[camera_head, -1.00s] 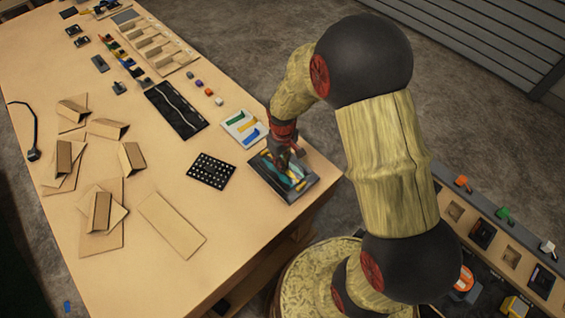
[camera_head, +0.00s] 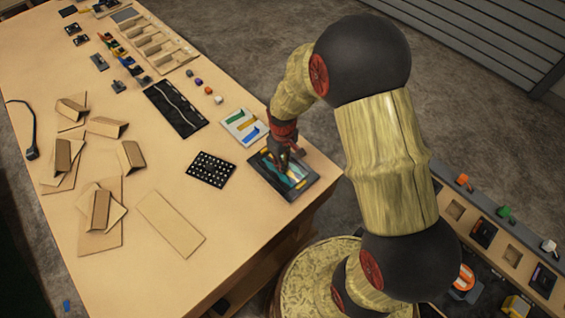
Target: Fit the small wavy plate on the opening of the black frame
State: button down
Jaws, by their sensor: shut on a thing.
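The black frame (camera_head: 290,197) lies flat near the right edge of the wooden table. Teal and yellow colours show inside its opening. My gripper (camera_head: 283,164) is over the frame, pointing down, its fingers low at the opening. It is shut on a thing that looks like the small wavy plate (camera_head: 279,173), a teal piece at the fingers. The fingers hide part of the plate and the far side of the opening. I cannot tell whether the plate touches the frame or is seated in it.
A white tray (camera_head: 232,119) with coloured strips lies just behind the frame. A black dotted panel (camera_head: 211,156) lies to its left, and a black panel with a wavy line (camera_head: 190,128) farther back. Cardboard pieces (camera_head: 171,224) cover the left. Bare table lies in front of the dotted panel.

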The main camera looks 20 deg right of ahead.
jog(key=c, duration=1.8)
grip_release()
jog(key=shift+o, duration=0.2)
notch_tip(320, 180, up, 12)
jog(key=s+r+m+t+b, duration=0.2)
jog(key=s+r+b, duration=0.2)
jog(key=s, duration=0.5)
jog(key=s+r+m+t+b, duration=0.2)
jog(key=s+r+b, duration=0.3)
jog(key=s+b, duration=0.3)
jog(key=shift+s+m+t+b, duration=0.3)
jog(key=shift+s+t, duration=0.45)
jog(key=shift+t, duration=0.05)
